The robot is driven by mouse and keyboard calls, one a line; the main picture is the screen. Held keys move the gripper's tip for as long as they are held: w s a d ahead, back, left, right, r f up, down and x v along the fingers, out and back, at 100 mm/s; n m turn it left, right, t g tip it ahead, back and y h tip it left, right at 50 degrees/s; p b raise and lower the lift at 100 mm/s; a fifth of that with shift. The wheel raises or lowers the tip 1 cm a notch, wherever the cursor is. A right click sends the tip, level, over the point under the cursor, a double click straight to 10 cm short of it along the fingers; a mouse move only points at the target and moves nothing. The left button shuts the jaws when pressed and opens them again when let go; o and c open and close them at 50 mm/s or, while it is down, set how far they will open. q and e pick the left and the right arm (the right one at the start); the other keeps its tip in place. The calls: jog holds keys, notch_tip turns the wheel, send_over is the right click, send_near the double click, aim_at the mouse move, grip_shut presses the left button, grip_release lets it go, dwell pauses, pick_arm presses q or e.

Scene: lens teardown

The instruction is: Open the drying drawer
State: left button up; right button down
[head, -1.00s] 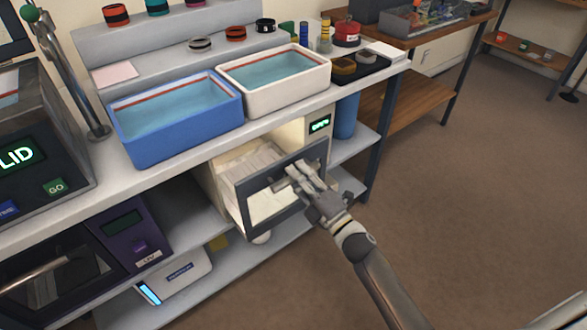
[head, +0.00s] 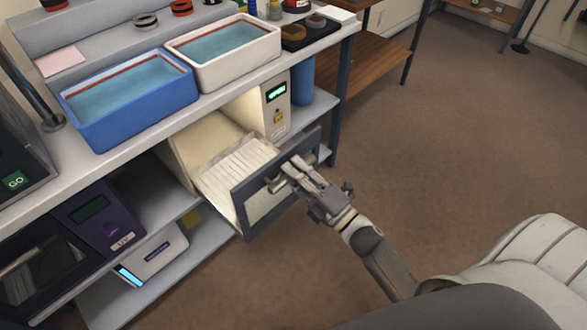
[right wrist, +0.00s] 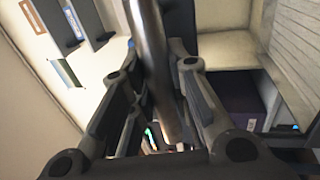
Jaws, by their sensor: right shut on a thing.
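The drying drawer (head: 243,211) has a dark-framed front with a pale window and stands well out of its cream cabinet (head: 270,125). Its slatted white interior (head: 238,170) shows from above. A green display (head: 276,92) on the cabinet reads OPEN. My right gripper (head: 287,175) is at the drawer front, shut on the handle. In the right wrist view the handle (right wrist: 150,50) is a metal bar running between the two fingers. In the head view the fingers hide most of the handle. My left gripper is not in view.
Above the drawer, a blue tub (head: 130,112) and a white tub (head: 225,75) of liquid stand on the bench. A purple UV device (head: 95,222) and a white scale (head: 152,257) sit on lower shelves at left. The brown floor (head: 430,150) to the right is clear.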

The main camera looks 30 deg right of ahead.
jog(key=c, duration=1.3)
grip_release()
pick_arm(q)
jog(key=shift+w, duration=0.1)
pick_arm(e)
jog(key=shift+s, duration=0.1)
jog(key=v, duration=1.2)
